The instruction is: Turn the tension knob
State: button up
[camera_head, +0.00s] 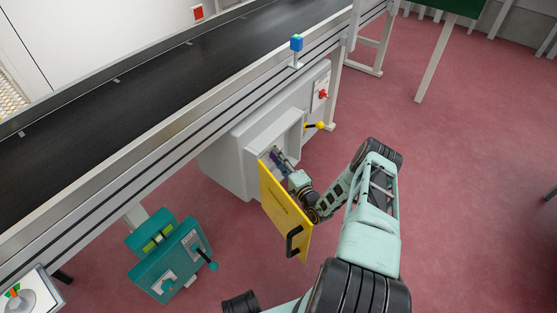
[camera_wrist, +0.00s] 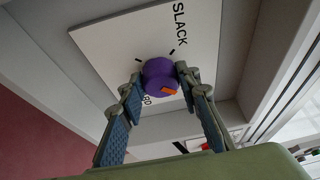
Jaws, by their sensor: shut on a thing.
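The tension knob (camera_wrist: 158,76) is purple with an orange pointer mark, on a white plate (camera_wrist: 118,44) lettered "SLACK" and a partly hidden word ending in "RD". In the wrist view the orange mark points to the lower right, away from "SLACK". My gripper (camera_wrist: 159,80) has a finger on each side of the knob and is shut on it. In the head view my gripper (camera_head: 281,160) reaches into the open grey cabinet (camera_head: 236,149) under the conveyor. The knob is too small and covered to make out clearly there.
The cabinet's yellow door (camera_head: 283,208) with a black handle stands open beside my arm. A yellow-knobbed lever (camera_head: 319,126) and a red switch (camera_head: 323,94) are at the cabinet's right. A teal box (camera_head: 172,262) stands at the lower left.

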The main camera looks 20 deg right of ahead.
jog(key=shift+n, duration=0.4)
jog(key=o, duration=1.2)
jog(key=shift+c, duration=0.2)
jog(key=s+d, duration=0.2)
jog(key=s, duration=0.9)
jog(key=shift+s+d+f, duration=0.15)
jog(key=shift+s+f, duration=0.1)
jog(key=shift+s, duration=0.15)
